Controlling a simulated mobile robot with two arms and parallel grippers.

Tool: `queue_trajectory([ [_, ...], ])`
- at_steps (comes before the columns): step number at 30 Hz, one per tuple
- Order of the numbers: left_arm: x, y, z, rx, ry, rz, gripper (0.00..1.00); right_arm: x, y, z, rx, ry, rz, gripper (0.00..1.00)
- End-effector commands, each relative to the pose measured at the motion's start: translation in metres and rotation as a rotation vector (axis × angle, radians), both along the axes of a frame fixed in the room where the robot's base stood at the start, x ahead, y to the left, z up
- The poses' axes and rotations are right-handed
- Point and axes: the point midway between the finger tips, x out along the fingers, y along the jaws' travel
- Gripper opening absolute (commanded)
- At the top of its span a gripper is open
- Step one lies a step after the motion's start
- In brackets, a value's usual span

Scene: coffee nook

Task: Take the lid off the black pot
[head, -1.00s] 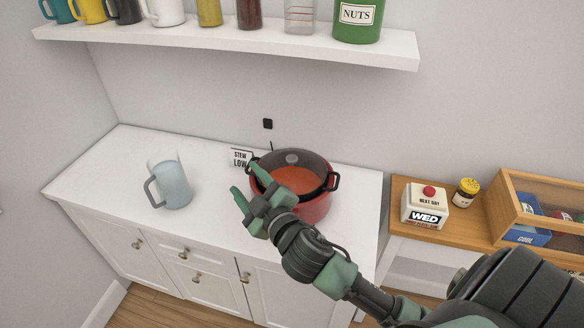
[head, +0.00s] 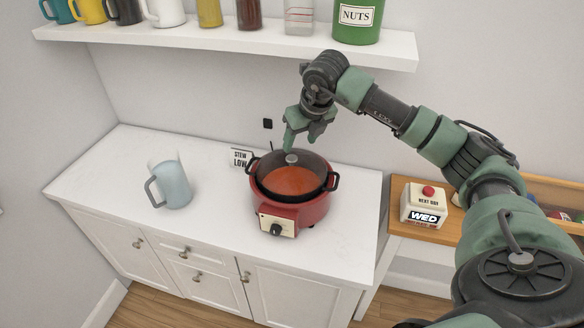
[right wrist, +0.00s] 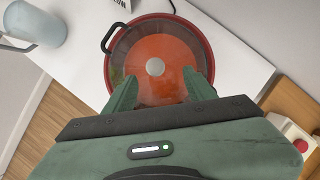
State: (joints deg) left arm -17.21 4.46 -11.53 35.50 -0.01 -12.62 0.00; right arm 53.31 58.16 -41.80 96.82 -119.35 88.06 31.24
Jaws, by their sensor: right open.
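The black pot (head: 262,184) sits in a red cooker (head: 308,213) on the white counter, with a dark handle at each side. A see-through lid with a grey round knob (head: 291,158) covers it, and orange stew shows through. In the right wrist view the knob (right wrist: 155,67) is near the middle of the pot, ahead of the fingers. My right gripper (head: 301,139) is open and empty, pointing down just above the lid near the knob. Its two fingers (right wrist: 162,85) are spread apart over the lid in the right wrist view. My left gripper is out of view.
A shelf (head: 230,42) with jars and mugs hangs above.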

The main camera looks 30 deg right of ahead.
Motion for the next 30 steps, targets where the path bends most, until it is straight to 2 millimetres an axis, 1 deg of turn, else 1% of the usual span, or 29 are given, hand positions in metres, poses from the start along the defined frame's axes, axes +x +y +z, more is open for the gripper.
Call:
queue_trajectory([
  [5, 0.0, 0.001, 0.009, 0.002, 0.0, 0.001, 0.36, 0.006, 0.001, -0.019, 0.001, 0.006, 0.002, 0.55],
  [8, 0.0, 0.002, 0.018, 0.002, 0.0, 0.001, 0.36, 0.01, 0.004, -0.029, 0.001, 0.006, 0.004, 0.55],
  [11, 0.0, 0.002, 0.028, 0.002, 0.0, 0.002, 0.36, 0.015, 0.007, -0.043, 0.003, 0.007, 0.005, 0.55],
  [12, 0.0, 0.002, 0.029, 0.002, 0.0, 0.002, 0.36, 0.018, 0.007, -0.05, 0.002, 0.006, 0.004, 0.55],
  [15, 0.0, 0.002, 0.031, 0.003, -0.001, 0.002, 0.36, 0.023, 0.007, -0.061, 0.004, 0.003, 0.004, 0.55],
  [18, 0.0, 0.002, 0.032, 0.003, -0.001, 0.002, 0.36, 0.024, 0.006, -0.066, 0.003, 0.002, 0.004, 0.55],
  [24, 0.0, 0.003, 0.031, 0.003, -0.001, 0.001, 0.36, 0.025, 0.006, -0.067, 0.002, 0.001, 0.005, 0.55],
  [26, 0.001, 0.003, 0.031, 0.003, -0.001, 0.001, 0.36, 0.025, 0.006, -0.067, 0.002, 0.001, 0.005, 0.39],
  [27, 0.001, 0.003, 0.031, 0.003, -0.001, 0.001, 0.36, 0.025, 0.006, -0.067, 0.002, 0.001, 0.005, 0.27],
  [29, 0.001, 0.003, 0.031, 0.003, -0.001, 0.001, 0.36, 0.025, 0.006, -0.067, 0.002, 0.001, 0.005, 0.11],
  [30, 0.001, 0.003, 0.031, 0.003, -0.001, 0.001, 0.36, 0.025, 0.006, -0.067, 0.002, 0.001, 0.005, 0.0],
])
